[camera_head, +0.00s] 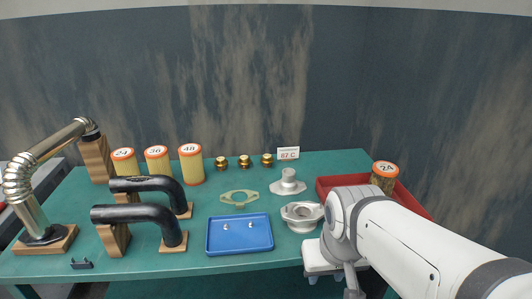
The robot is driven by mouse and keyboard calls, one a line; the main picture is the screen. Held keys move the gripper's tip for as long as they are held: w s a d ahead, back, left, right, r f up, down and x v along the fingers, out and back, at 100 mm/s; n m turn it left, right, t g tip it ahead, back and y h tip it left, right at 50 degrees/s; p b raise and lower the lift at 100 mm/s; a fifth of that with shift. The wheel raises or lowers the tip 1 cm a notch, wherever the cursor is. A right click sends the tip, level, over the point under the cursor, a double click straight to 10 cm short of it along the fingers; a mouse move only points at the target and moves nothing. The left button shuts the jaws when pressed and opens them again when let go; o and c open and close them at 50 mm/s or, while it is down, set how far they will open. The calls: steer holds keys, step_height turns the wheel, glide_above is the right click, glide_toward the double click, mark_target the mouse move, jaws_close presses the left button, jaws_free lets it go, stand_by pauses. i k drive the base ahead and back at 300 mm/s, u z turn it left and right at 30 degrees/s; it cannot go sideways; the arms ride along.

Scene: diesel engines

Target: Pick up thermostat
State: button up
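The thermostat appears to be the pale metal part (288,183) with a flat flange and a short upright centre. It stands on the green table in front of a small white card (288,153) that reads about 87 C. My white arm reaches in from the lower right. Its end is in front of the table's front edge, below and to the right of the thermostat and apart from it. Nothing is seen touching the thermostat.
A grey metal housing (301,216) stands close to my arm. A flat gasket (239,198) and a blue tray (216,243) with two small parts lie left. A red tray (325,184) with a numbered canister (384,176) is right. Black pipes (150,215) and yellow canisters (191,164) stand further left.

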mark_target(267, 158)
steer(key=u, duration=0.15)
steer(key=i, duration=0.9)
steer(key=z, duration=0.05)
